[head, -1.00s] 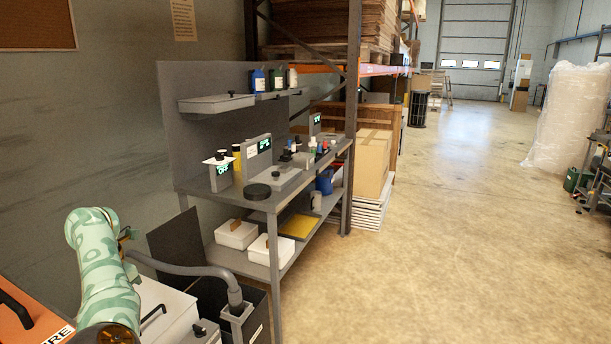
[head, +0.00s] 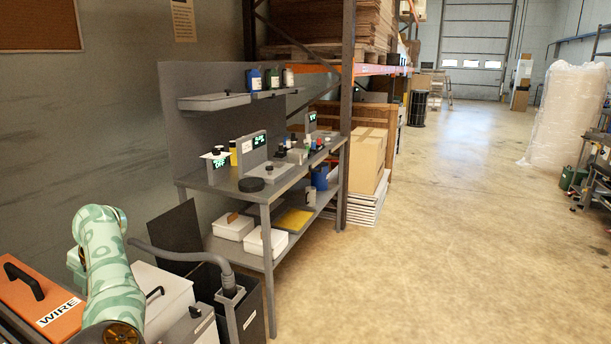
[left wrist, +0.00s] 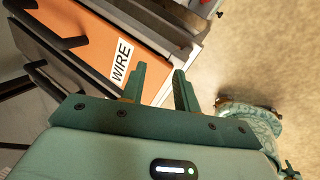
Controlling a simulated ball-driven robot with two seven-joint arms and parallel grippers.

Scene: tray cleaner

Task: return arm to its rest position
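My left arm, in a mint-green patterned cover, rises at the lower left of the head view. Its gripper is hidden there. In the left wrist view my left gripper (left wrist: 160,85) has its two green fingers apart, with nothing visible between them. It is over the edge of an orange lid (left wrist: 90,35) labelled WIRE. The same orange lid (head: 40,295) with a black handle shows at the bottom left of the head view, beside my left arm. My right arm and gripper are in neither view.
A white container (head: 165,292) and a black bin (head: 245,310) with a grey hose (head: 185,258) stand right of my left arm. Beyond is a grey workbench (head: 268,192) with instruments, bottles and white boxes. The concrete floor (head: 450,230) to the right is open.

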